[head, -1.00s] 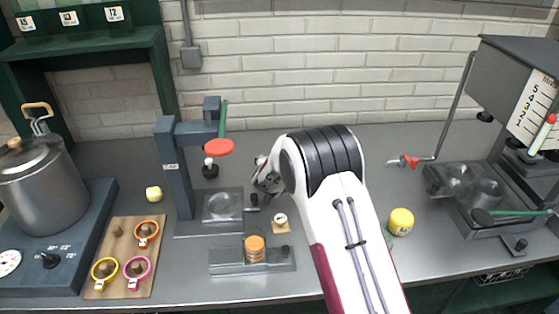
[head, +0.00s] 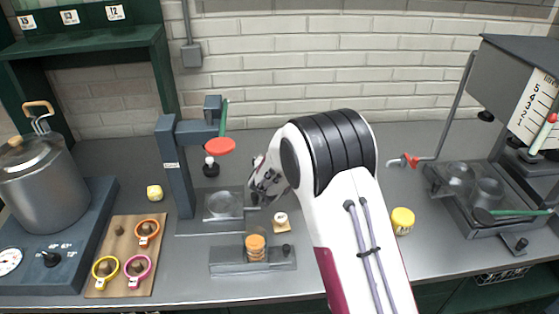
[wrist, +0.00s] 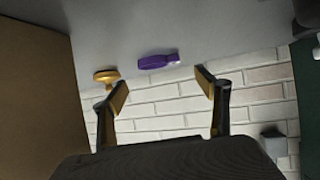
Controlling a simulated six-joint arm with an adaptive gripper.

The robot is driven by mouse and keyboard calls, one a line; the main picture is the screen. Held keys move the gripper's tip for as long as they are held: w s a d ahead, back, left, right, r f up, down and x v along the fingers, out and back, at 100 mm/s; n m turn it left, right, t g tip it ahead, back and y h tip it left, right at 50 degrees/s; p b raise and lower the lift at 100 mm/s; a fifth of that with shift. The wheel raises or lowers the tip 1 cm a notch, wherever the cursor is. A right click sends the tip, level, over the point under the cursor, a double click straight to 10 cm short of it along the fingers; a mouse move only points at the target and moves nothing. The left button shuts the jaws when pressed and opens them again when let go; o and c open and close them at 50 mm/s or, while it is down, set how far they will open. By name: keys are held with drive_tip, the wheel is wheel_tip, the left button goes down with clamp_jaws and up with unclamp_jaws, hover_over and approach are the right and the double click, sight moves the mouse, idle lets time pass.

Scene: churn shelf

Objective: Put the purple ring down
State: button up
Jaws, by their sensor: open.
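The purple ring (wrist: 158,61) shows in the wrist view, lying on a grey surface beyond my fingertips. I cannot make it out in the head view, where my arm covers part of the counter. My gripper (wrist: 162,86) is open, with its two fingers wide apart and nothing between them. The ring appears apart from both fingers. In the head view my gripper (head: 262,184) is partly hidden by my own arm, beside the grey press stand.
A yellow piece (wrist: 105,76) lies beside the purple ring. Orange, yellow and pink rings sit on a wooden board (head: 118,243) at left.

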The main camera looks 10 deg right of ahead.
wheel_tip(320, 180, up, 6)
drive_tip(key=shift+r, duration=0.25)
drive_tip(key=shift+w, duration=0.1)
idle(0.5)
drive_tip(key=shift+r, duration=0.1)
drive_tip(key=s+a+r+n+g+y, duration=0.1)
drive_tip(key=s+r+n+g+y, duration=0.3)
drive_tip(key=s+r, duration=1.3)
drive_tip(key=s+d+f, duration=0.2)
drive_tip(key=s+d, duration=0.1)
drive_tip(key=s, duration=0.8)
drive_tip(key=s+d+f+m+g+h, duration=0.1)
drive_tip(key=s+d+f, duration=0.1)
drive_tip(key=s, duration=1)
drive_tip(key=s+d+f+g, duration=0.1)
drive_tip(key=s+d, duration=0.4)
drive_tip(key=s, duration=0.7)
drive_tip(key=shift+f+m+h, duration=0.3)
drive_tip(key=shift+f+m, duration=0.1)
drive_tip(key=shift+f, duration=0.15)
